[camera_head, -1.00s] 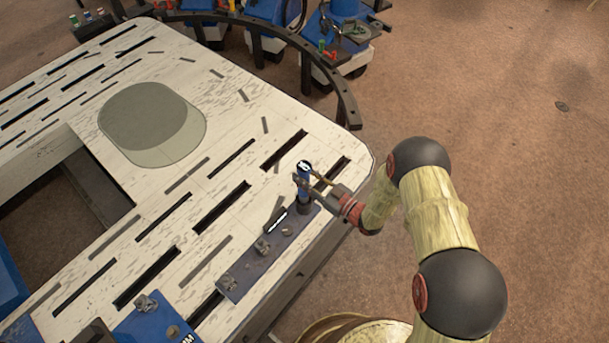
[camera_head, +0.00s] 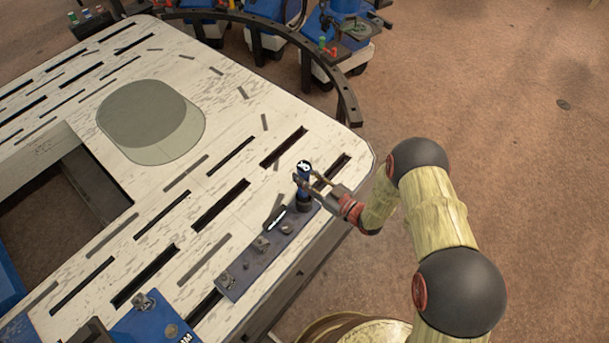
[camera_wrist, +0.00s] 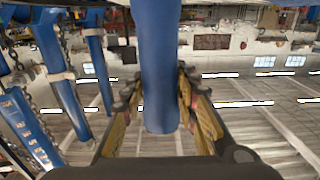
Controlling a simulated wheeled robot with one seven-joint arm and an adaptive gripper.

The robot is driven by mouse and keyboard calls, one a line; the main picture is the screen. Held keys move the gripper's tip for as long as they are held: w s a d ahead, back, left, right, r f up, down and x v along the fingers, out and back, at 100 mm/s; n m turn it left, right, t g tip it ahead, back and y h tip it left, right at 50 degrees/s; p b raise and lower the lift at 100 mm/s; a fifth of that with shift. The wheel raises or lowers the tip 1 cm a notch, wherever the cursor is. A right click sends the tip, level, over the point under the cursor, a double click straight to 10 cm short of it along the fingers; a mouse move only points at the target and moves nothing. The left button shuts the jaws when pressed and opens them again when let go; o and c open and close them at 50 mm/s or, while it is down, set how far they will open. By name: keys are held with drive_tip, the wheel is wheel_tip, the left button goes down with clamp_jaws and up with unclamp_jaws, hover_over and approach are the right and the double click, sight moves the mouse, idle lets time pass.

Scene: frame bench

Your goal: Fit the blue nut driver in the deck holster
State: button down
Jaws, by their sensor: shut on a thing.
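The blue nut driver (camera_head: 303,181) stands about upright at the far end of a dark blue plate on the pale bench deck. My gripper (camera_head: 308,179) reaches in from the right and is shut on its handle. In the wrist view the blue handle (camera_wrist: 158,75) runs between the two finger pads. A dark round socket, apparently the deck holster (camera_head: 304,206), sits on the plate directly below the driver. The driver's lower end meets or overlaps it in the picture. I cannot tell how deep the driver sits, as its tip is hidden.
The dark blue plate (camera_head: 232,284) also carries small metal fittings (camera_head: 261,244) and a black-and-white piece (camera_head: 276,220). The deck (camera_head: 230,130) has several slots and a grey-green oval pad (camera_head: 150,118). A curved black rail (camera_head: 345,100) runs beyond the far edge.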

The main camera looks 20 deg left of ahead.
drive_tip(key=shift+f+b, duration=0.7)
drive_tip(key=shift+f, duration=2.35)
drive_tip(key=c, duration=1.6)
unclamp_jaws()
drive_tip(key=shift+c, duration=0.2)
drive_tip(key=shift+o, duration=1.2)
drive_tip(key=shift+o, duration=0.5)
drive_tip(key=shift+s+f, duration=0.1)
drive_tip(key=shift+f, duration=0.05)
drive_tip(key=shift+d, duration=0.15)
drive_tip(key=v, duration=1.1)
drive_tip(key=shift+d, duration=0.3)
